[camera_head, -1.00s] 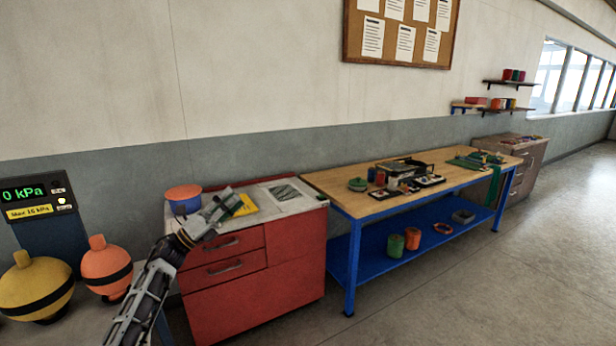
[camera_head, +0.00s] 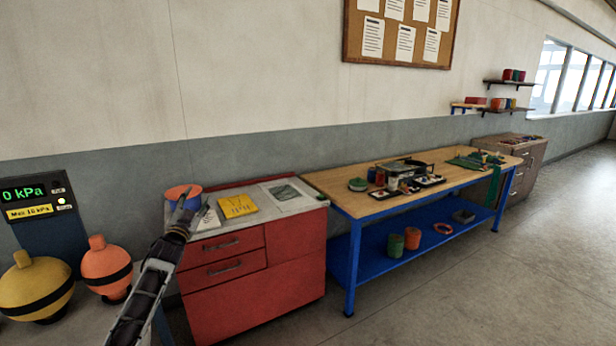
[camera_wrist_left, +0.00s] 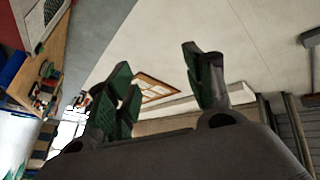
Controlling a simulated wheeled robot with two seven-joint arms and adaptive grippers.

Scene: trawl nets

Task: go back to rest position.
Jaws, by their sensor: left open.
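My left gripper (camera_head: 188,212) is raised in front of the red cabinet (camera_head: 230,290), near the left end of its top in the head view. It overlaps the orange-topped blue tub (camera_head: 182,192) there; I cannot tell the gap between them. In the left wrist view the two fingers of the left gripper (camera_wrist_left: 165,90) stand apart with nothing between them. Beyond them show the ceiling, the wall and the notice board (camera_wrist_left: 155,88). My right gripper is in neither view.
A yellow booklet (camera_head: 238,206) and papers lie on the cabinet top. A wooden workbench (camera_head: 340,190) with tools stands to the right. A yellow buoy (camera_head: 36,284), an orange buoy (camera_head: 106,264) and a pressure display (camera_head: 36,192) are at left. The floor at right is clear.

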